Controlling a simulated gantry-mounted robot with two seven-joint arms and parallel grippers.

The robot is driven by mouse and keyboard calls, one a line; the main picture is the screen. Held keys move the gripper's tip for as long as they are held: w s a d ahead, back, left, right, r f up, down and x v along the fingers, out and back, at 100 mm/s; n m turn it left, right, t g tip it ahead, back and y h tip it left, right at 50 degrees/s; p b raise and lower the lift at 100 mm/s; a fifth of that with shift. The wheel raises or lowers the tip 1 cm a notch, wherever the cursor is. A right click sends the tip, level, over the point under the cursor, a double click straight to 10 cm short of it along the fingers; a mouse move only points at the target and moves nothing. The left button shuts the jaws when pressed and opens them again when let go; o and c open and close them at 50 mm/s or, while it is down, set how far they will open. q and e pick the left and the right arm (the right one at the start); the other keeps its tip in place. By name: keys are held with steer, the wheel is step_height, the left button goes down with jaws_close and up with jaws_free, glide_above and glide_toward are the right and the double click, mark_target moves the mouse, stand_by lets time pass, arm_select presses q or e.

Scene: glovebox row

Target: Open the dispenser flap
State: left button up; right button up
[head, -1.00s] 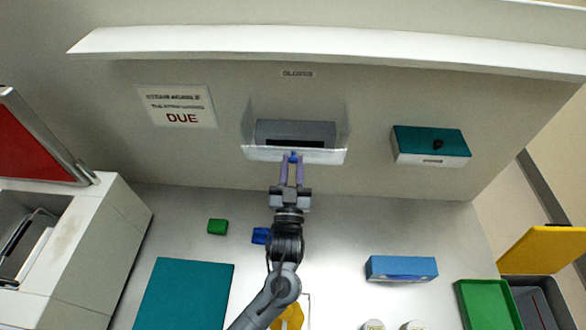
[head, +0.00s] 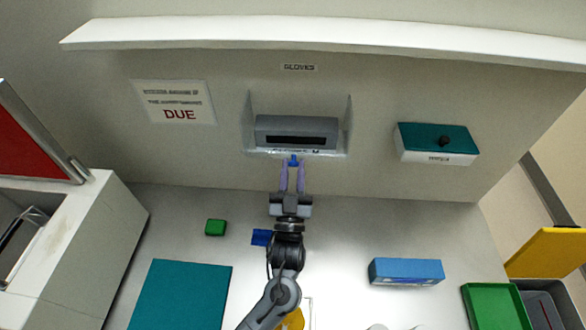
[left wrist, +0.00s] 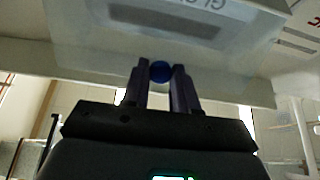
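The glove dispenser is a grey box (head: 296,124) with a dark slot, set on the back wall under a GLOVES label. A clear flap (head: 260,153) with a pale lower edge is in front of it; I cannot tell how far it stands open. A round blue knob (head: 293,161) is at the flap's lower edge. My left gripper (head: 292,168) has its two fingers on either side of the knob, apparently closed on it. The knob (left wrist: 160,72) also shows between the fingers in the left wrist view, below the clear panel. My right gripper is out of view.
A teal-lidded box (head: 436,144) is on the wall at the right. On the bench lie a green block (head: 215,227), a blue block (head: 261,237), a teal mat (head: 183,292), a blue box (head: 406,271) and a green tray (head: 494,306). A shelf (head: 330,38) juts out above.

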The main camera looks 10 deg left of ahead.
arm_select(q)
steer(key=o, duration=0.4)
steer(key=shift+s+f, duration=0.1)
steer(key=shift+f, duration=0.3)
steer(key=shift+r, duration=0.15)
steer(key=b+v, duration=0.1)
steer(key=v, duration=0.9)
steer(key=shift+s, duration=0.35)
